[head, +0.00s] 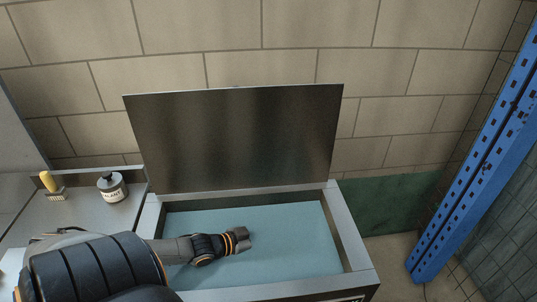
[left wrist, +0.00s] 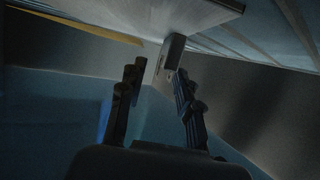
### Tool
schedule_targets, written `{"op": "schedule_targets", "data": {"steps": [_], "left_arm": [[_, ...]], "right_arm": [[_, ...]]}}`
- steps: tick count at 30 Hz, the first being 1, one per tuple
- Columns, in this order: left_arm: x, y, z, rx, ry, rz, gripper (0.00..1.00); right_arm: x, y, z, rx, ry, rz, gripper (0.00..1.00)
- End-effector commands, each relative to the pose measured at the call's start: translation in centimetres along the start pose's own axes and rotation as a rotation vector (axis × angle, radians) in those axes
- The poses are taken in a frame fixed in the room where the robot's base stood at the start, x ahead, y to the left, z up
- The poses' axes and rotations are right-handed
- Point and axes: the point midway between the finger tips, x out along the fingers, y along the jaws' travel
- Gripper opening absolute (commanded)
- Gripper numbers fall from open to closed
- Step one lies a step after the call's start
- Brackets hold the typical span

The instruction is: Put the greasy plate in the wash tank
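The wash tank (head: 353,248) is a grey metal box in the head view, with pale blue liquid (head: 290,235) or a blue floor inside. Its dark lid (head: 240,140) stands raised at the back. I cannot make out the greasy plate in either view. My right gripper is not in view.
A blue perforated post (head: 480,150) stands at right. A tiled wall (head: 235,30) is behind. My left arm covers the tank's front left.

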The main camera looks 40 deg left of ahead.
Motion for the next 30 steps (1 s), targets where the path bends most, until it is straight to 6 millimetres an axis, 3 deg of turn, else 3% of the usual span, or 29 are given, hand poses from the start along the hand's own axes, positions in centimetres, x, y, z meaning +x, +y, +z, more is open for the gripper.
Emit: {"op": "schedule_targets", "data": {"steps": [1,2,8,21,30], "left_arm": [[-0.2,0.6,1.8,-0.011,-0.026,0.004,0.34],[-0.2,0.6,1.8,-0.011,-0.026,0.004,0.34],[-0.8,0.7,0.3,-0.011,-0.026,0.005,0.34],[-6.9,0.4,-0.1,-0.008,-0.019,0.003,0.34],[-8.1,0.3,-0.4,-0.006,-0.013,0.003,0.34]], "right_arm": [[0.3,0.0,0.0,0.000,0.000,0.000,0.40],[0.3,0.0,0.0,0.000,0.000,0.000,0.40],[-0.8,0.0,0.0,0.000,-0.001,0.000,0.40],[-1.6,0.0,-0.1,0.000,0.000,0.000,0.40],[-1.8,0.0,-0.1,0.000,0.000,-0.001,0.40]]}}
